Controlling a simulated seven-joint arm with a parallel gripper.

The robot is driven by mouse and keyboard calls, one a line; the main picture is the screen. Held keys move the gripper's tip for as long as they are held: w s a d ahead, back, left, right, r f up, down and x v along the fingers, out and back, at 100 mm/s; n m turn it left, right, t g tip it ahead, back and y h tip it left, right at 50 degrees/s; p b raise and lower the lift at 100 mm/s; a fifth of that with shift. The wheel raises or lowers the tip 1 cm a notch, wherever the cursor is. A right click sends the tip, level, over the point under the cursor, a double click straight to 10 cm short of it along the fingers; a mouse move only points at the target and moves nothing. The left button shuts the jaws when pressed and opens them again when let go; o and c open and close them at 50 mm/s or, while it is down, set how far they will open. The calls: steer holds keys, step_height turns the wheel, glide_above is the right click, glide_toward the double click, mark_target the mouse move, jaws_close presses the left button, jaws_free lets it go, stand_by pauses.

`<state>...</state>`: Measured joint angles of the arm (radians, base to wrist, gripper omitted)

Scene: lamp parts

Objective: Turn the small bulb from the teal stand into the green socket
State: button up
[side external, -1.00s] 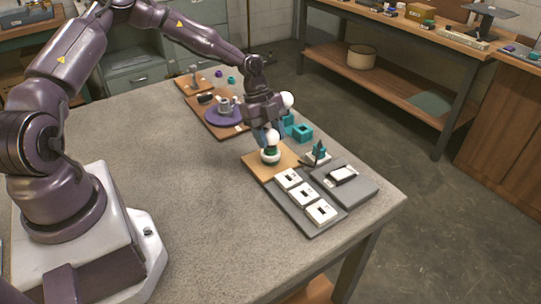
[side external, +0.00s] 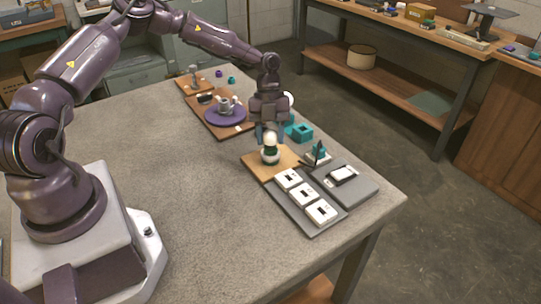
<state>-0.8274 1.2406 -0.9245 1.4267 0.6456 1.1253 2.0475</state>
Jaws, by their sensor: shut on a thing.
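The green socket (side external: 270,155) is a dark green ring on a round white base, on a wooden board (side external: 256,165) near the table's right side. The small white bulb (side external: 270,141) is right above the socket, between my fingertips. My gripper (side external: 269,136) points down and is shut on this bulb. Whether the bulb's thread sits in the socket is too small to tell. The teal stand (side external: 301,132) is just behind and right of the gripper and holds no bulb that I can see. Another white globe (side external: 288,99) shows partly behind my gripper.
White switch-like blocks (side external: 304,195) lie on a grey tray in front. A grey plate (side external: 345,183) and a small teal-and-dark part (side external: 319,152) are to the right. A purple disc (side external: 225,114) lies on a board behind. The table's left middle is clear.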

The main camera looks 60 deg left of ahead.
steer(key=shift+s+d+f+m+g, duration=0.2)
steer(key=shift+m+g, duration=0.1)
steer(key=shift+m, duration=0.3)
steer(key=o, duration=0.9)
steer(key=shift+a+r, duration=0.1)
steer(key=shift+c, duration=0.2)
steer(key=shift+w, duration=0.1)
steer(key=shift+a+r, duration=0.1)
